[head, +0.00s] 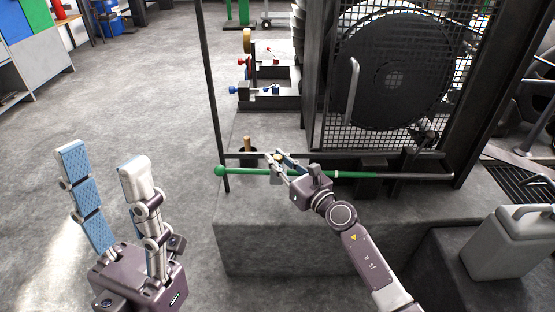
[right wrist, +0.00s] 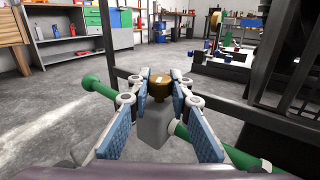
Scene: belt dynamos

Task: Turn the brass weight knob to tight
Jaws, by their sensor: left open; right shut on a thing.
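The brass weight knob (right wrist: 160,91) shows between the fingers of my right gripper in the right wrist view, on top of a grey block (right wrist: 154,126) at the green bar. My right gripper (head: 279,160) is shut on the knob and mostly hides it in the head view. The green bar (head: 345,174) runs level across the front of the machine, with a round green end (head: 220,171) at the left. I cannot tell how tight the knob is. My left gripper (head: 108,160) is open and empty over the floor at the left.
A short brass-topped post (head: 247,144) stands just behind the bar. A black mesh guard (head: 395,85) with a handle covers a large wheel. Red and blue valve handles lie behind. A grey canister (head: 512,243) stands at the right. The floor at the left is clear.

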